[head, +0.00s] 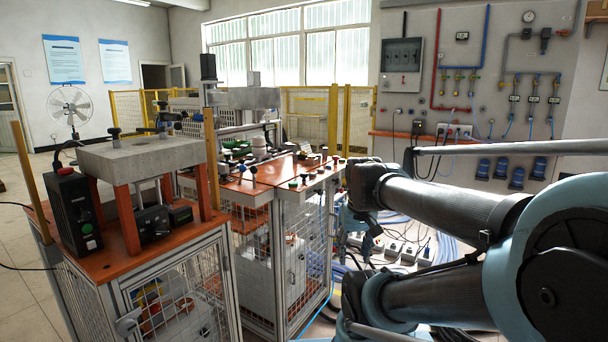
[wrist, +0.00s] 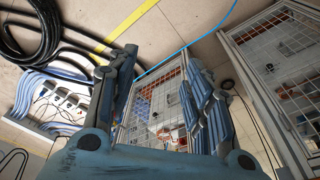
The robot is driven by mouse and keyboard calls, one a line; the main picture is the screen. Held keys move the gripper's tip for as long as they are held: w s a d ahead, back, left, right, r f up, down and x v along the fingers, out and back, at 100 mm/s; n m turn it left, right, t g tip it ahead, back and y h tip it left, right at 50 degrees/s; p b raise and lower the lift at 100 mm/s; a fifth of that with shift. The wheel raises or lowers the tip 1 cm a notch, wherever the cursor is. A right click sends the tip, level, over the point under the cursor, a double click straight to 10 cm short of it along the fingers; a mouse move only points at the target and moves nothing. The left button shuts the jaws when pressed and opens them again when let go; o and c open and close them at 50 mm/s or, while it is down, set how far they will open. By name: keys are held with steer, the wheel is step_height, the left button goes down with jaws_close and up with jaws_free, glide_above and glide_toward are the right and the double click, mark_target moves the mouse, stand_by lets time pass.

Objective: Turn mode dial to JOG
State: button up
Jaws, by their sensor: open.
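No dial marked JOG can be made out in either view. A row of small knobs and buttons (head: 305,178) lies along the near right edge of the orange-topped workstation (head: 262,186) in the head view; they are too small to read.
The nearer cart (head: 130,258) carries a grey block on orange posts. Mesh cabinets (wrist: 160,105) stand below the worktops. Black hoses (wrist: 45,35), blue cables and a power strip (wrist: 65,98) lie on the floor. A wall panel (head: 475,90) is at the back right.

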steer(key=w+a+r, duration=0.2)
steer(key=w+r, duration=0.7)
steer(key=r, duration=0.2)
step_height(320, 180, up, 19)
steer(key=n+g, duration=0.2)
steer(key=n, duration=0.1)
glide_above(304, 177)
steer(key=w, duration=0.2)
step_height(304, 177, down, 17)
steer(key=shift+s+d, duration=0.1)
steer(key=shift+s, duration=0.05)
steer(key=c, duration=1.1)
